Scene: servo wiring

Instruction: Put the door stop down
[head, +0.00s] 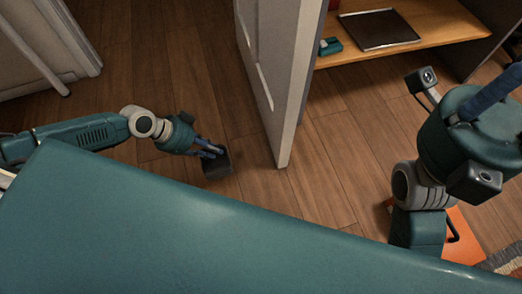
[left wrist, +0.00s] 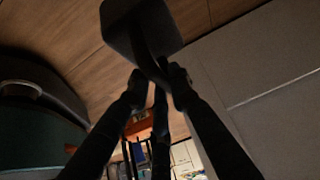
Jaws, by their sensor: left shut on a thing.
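The door stop (head: 217,166) is a dark, blocky wedge in my left gripper (head: 208,151), left of the door's lower edge in the head view. In the left wrist view the dark door stop (left wrist: 140,30) sits at the top, its handle-like part between the fingers (left wrist: 158,85), which are shut on it. It is over the wooden floor; I cannot tell whether it touches. The white door (head: 278,80) stands open to the right of the stop, with a gap between them. My right arm shows at the right, but its gripper does not.
A wooden shelf (head: 440,28) behind the door holds a dark tray (head: 378,30) and a small teal object (head: 330,46). An orange thing (head: 465,235) lies below my right arm, near a patterned rug (head: 508,260). The wooden floor (head: 180,70) left of the door is clear.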

